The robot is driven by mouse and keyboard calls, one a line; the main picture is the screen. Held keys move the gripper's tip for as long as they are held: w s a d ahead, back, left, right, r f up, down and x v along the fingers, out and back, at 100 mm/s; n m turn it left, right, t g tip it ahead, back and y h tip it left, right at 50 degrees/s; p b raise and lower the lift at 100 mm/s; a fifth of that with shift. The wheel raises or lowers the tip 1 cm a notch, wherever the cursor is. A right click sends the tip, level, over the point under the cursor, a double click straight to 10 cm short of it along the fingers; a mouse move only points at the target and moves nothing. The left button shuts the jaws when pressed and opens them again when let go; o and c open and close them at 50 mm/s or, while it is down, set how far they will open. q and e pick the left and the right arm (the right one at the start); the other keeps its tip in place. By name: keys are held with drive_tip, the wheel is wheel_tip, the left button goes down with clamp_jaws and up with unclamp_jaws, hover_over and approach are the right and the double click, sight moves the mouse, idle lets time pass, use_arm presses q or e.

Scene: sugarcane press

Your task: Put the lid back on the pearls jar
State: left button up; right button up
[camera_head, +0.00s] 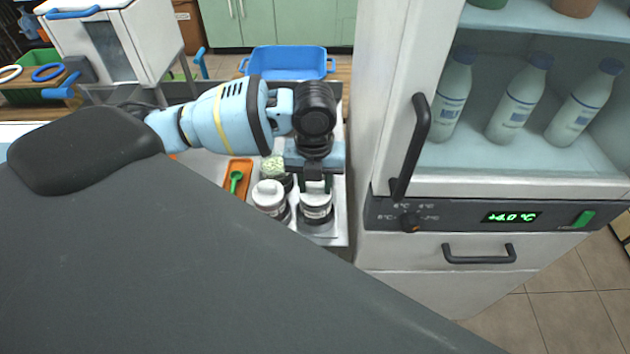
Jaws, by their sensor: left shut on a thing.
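My left gripper (315,186) points down over the right-hand jar (316,214). It is shut on a white lid (316,200), which sits at the top of that jar. I cannot tell whether the lid is fully seated or slightly raised. The jar has a dark lower body and a light label too small to read, so I cannot confirm that it is the pearls jar. A second jar (271,203) with a white lid stands close on its left. My right gripper is not in view.
An orange tray (240,166) with a green spoon (235,181) lies left of the jars. Pale green contents (273,167) show behind them. A white fridge (440,215) with bottles rises close on the right. A blue bin (288,61) stands behind. A dark surface hides the lower left.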

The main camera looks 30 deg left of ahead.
use_arm(q)
drive_tip(key=shift+f+p, duration=0.15)
drive_tip(key=shift+p, duration=0.25)
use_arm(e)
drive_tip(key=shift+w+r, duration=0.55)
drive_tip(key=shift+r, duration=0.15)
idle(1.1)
use_arm(q)
drive_tip(key=o, duration=1.5)
drive_tip(key=shift+r, duration=3.5)
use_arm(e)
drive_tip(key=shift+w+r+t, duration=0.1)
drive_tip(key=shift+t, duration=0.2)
use_arm(q)
clamp_jaws()
